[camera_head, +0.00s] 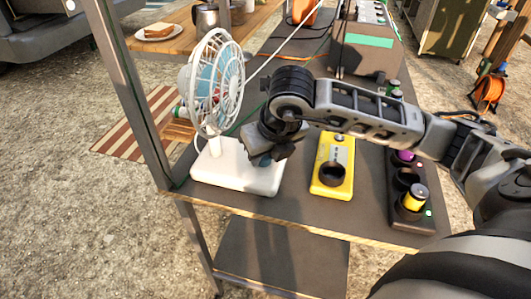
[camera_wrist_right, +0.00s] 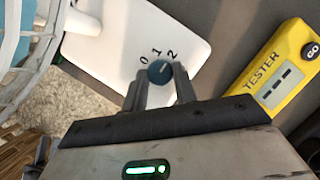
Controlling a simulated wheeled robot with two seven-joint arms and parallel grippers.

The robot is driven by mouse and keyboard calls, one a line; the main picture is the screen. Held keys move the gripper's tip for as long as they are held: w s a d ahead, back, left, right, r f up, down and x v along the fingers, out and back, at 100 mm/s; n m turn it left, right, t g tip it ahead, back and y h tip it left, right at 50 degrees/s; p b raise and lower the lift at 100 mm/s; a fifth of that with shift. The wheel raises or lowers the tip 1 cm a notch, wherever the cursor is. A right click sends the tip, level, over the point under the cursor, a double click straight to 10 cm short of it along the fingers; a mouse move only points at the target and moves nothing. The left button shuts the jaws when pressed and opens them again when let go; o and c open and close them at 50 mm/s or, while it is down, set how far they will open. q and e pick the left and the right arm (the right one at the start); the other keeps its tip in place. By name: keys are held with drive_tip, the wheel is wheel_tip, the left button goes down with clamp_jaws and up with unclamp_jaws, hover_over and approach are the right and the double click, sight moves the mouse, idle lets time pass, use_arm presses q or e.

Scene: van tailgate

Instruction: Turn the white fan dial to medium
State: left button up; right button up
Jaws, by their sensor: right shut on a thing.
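The white fan (camera_head: 218,80) stands at the left of the dark table, and its white base (camera_head: 225,170) lies flat on the top. In the right wrist view the base (camera_wrist_right: 115,45) carries a small dark blue-grey dial (camera_wrist_right: 159,70). The marks 0, 1 and 2 are printed around its far side. A short light line on the dial seems to point toward the 2 side, but it is too small to be sure. My right gripper (camera_head: 262,158) is over the base, its fingers (camera_wrist_right: 159,84) shut on the dial from both sides. The gripper hides the dial in the head view. My left gripper is out of view.
A yellow tester (camera_head: 332,165) lies right of the base, also in the wrist view (camera_wrist_right: 275,75). Right of it is a dark charger (camera_head: 420,215) with a yellow battery (camera_head: 414,198). The fan cage (camera_wrist_right: 28,45) is close by. A metal post (camera_head: 130,90) stands left.

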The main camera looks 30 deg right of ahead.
drive_tip(key=o, duration=0.8)
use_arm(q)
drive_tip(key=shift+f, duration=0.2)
use_arm(e)
drive_tip(key=shift+o, duration=0.9)
use_arm(q)
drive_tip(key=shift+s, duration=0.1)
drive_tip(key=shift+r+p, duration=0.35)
drive_tip(key=shift+p, duration=0.7)
use_arm(e)
drive_tip(key=v, duration=1.6)
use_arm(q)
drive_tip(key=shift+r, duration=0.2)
use_arm(e)
drive_tip(key=shift+w, duration=0.1)
